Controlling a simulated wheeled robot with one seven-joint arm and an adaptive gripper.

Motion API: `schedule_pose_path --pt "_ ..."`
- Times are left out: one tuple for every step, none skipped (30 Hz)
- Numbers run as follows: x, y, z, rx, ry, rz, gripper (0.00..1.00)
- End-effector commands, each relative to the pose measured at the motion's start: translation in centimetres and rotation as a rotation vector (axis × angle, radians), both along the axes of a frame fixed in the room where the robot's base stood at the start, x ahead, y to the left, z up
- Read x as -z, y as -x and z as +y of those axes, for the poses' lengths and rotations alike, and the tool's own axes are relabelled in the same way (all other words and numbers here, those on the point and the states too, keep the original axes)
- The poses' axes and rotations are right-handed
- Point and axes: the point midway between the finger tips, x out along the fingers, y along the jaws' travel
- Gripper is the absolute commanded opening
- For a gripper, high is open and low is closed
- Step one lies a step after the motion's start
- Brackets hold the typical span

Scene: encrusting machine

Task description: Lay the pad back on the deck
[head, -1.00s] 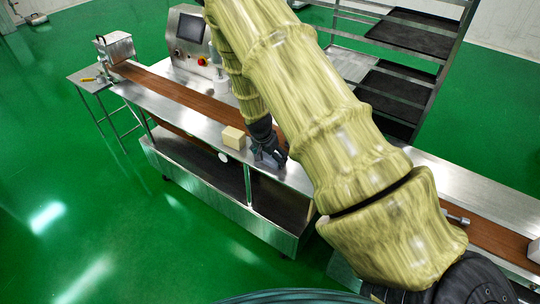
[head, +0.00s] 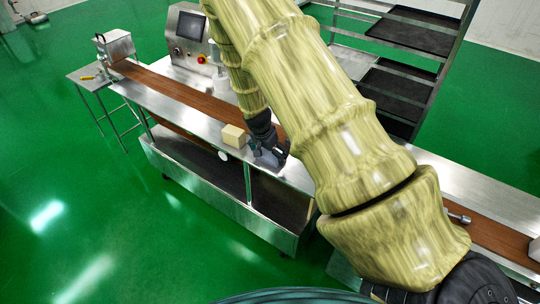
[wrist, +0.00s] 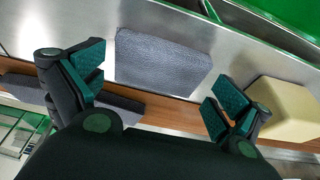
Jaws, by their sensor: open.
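The pad (wrist: 162,62) is a blue-grey, textured, roughly rectangular piece in the wrist view. It lies on the bare steel deck (wrist: 240,50), with its near edge by the brown belt. My gripper (wrist: 150,90) is open, its two teal-padded fingers spread wide to the left and right of the pad and apart from it. In the head view my gripper (head: 272,155) is low over the front part of the deck, just right of the cream block; the pad is mostly hidden there.
The cream block (head: 233,136) stands on the deck close to my gripper; it is beside the right finger in the wrist view (wrist: 285,108). The brown belt (head: 190,94) runs behind. A control box (head: 188,28) and a tray rack (head: 405,75) stand farther back.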

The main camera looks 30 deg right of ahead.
Motion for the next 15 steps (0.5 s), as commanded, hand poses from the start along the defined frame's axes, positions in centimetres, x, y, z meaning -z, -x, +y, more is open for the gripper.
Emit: schedule_pose_path --pt "-0.5 0.0 0.2 -0.001 0.0 -0.002 1.0" --pt "-0.8 0.0 0.3 -0.002 0.001 -0.002 1.0" --pt "-1.3 0.1 0.4 -0.002 0.001 -0.002 1.0" --pt "-1.6 0.1 0.5 -0.001 0.001 -0.001 1.0" --pt "-2.0 0.2 0.6 0.0 0.001 -0.001 1.0" --pt "-2.5 0.3 0.7 0.0 0.001 -0.001 1.0" --pt "-2.8 0.3 0.8 -0.001 0.0 -0.002 1.0" --pt "-3.2 0.3 0.9 -0.001 0.0 -0.002 1.0" --pt "-3.7 0.4 1.1 -0.001 0.0 -0.002 1.0" --pt "-4.0 0.4 1.2 0.0 0.001 -0.001 1.0" --pt "-4.3 0.5 1.3 0.0 0.001 -0.001 1.0" --pt "-4.8 0.5 1.4 0.0 0.001 -0.001 1.0" --pt "-5.2 0.6 1.5 -0.001 0.0 -0.002 1.0" --pt "-5.5 0.6 1.6 -0.001 0.001 -0.003 1.0" --pt "-6.1 0.6 1.8 -0.001 0.001 -0.003 1.0"
